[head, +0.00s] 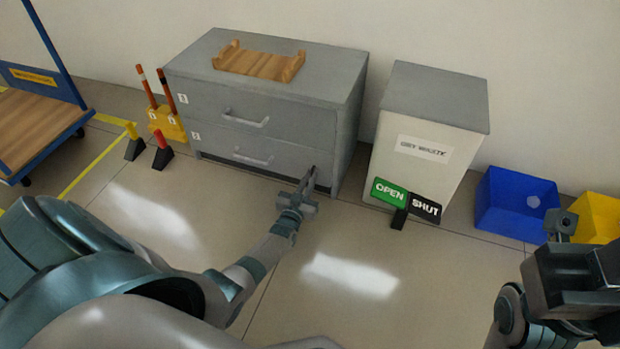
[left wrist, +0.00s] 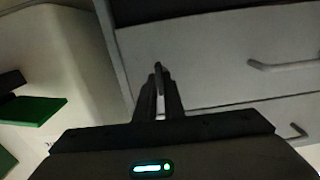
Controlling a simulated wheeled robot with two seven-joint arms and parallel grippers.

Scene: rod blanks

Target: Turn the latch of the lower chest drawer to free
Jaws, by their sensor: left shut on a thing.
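The grey chest (head: 345,125) has two drawers. The lower drawer (head: 218,142) has a bar handle (head: 253,160) and looks closed. My left gripper (head: 309,176) is at the right end of the lower drawer's front. In the left wrist view its fingers (left wrist: 160,95) are closed around a small dark latch (left wrist: 158,68), whose tip shows between them. The fingers hide most of the latch, so I cannot tell which way it is turned. My right gripper (head: 572,265) is at the right edge, away from the chest; its jaw opening is unclear.
A wooden cradle (head: 258,62) lies on the chest. A grey-topped white bin (head: 440,120) stands to its right, with a green and black OPEN/SHUT sign (head: 405,199) in front. A blue crate (head: 500,215) and a yellow crate (head: 598,212) stand farther right. Yellow rod stand (head: 166,122) is left.

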